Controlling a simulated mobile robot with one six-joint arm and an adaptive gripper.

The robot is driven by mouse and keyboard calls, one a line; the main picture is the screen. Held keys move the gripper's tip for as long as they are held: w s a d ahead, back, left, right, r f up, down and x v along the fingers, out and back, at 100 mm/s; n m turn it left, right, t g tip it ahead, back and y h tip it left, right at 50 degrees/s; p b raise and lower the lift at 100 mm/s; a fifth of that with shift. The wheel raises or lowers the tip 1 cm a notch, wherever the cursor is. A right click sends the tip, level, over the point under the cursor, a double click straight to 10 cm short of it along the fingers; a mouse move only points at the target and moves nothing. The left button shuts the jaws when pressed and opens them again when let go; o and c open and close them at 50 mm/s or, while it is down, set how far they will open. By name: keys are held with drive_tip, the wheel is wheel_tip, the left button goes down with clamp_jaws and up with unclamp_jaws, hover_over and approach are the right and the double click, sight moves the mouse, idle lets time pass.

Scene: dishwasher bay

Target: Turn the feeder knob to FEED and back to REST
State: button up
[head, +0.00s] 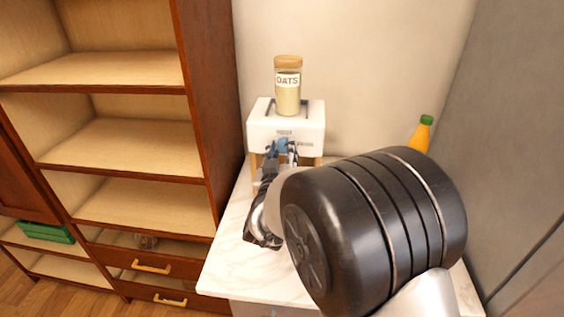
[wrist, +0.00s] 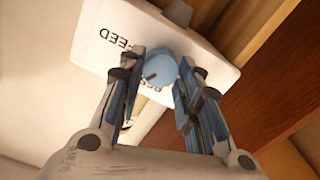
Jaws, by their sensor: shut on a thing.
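The feeder (head: 312,125) is a white box standing at the back of the counter, with a jar labelled OATS (head: 288,92) on top. In the wrist view its white panel (wrist: 98,28) shows upside down, with the word FEED and a second word partly hidden behind my fingers, of which "RES" can be read. The round blue knob (wrist: 160,70) sits on this panel, with a dark mark towards its lower left. My gripper (head: 281,153) reaches the feeder's front; its fingers are shut on the knob, one on each side.
An orange bottle with a green cap (head: 421,134) stands on the marble counter (head: 228,256) at the right, partly behind my arm. A brown shelf unit (head: 205,120) stands left, with a green crate (head: 45,231) low down. A grey wall or panel bounds the right.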

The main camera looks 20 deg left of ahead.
drive_tip(key=m+b, duration=0.6)
drive_tip(key=shift+d+f+b, duration=0.1)
drive_tip(key=shift+f+b, duration=0.1)
drive_tip(key=shift+b, duration=0.1)
drive_tip(key=m+b, duration=0.1)
drive_tip(key=m, duration=0.2)
drive_tip(key=shift+r+m+b, duration=0.1)
drive_tip(key=shift+m+b, duration=0.25)
drive_tip(key=shift+m, duration=1.45)
drive_tip(key=o, duration=1)
drive_tip(key=shift+o, duration=0.2)
drive_tip(key=shift+s, duration=0.1)
drive_tip(key=v, duration=1.2)
drive_tip(key=shift+d, duration=0.15)
